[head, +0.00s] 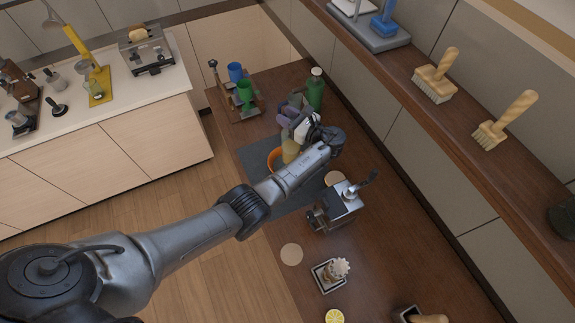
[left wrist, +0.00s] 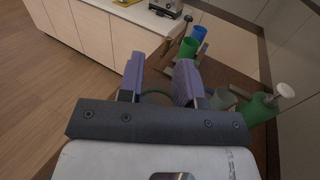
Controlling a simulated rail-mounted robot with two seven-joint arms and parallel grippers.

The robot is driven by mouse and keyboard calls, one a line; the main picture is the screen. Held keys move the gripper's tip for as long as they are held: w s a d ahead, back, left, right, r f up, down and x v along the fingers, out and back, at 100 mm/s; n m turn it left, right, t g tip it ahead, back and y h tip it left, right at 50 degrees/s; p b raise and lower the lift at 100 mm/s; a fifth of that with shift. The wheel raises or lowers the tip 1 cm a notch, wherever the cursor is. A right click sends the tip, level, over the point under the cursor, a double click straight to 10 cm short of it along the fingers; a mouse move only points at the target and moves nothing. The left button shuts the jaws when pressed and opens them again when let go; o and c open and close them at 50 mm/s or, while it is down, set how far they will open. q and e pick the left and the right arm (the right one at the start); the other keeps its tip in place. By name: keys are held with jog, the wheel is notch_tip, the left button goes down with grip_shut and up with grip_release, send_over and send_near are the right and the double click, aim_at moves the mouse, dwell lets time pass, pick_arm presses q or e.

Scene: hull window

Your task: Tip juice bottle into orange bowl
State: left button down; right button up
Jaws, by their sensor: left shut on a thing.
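My left gripper (head: 291,121) reaches over the far part of the dark counter, beside the orange bowl (head: 273,158). Its two purple-grey fingers also show in the left wrist view (left wrist: 160,80). The left gripper is shut on what looks like the juice bottle, a pale yellow body (head: 290,151) seen just beside the bowl's rim and partly hidden by my arm. In the left wrist view only a dark greenish curved edge shows between the fingers. The bottle's tilt and mouth cannot be made out. My arm hides part of the bowl. The right gripper is not in view.
A green bottle (head: 316,90) with a pale cap stands behind the gripper near the wall. A green cup (head: 245,93) and a blue cup (head: 236,72) stand at the far left. A grey metal device (head: 342,203) stands nearer. A shelf (head: 400,80) with brushes runs along the right.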

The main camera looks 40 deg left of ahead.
pick_arm(q)
jog(key=shift+r, duration=0.15)
dwell(0.6)
jog(key=shift+p, duration=0.3)
jog(key=shift+h+p, duration=0.65)
jog(key=shift+h, duration=0.05)
jog(key=shift+n+h, duration=0.3)
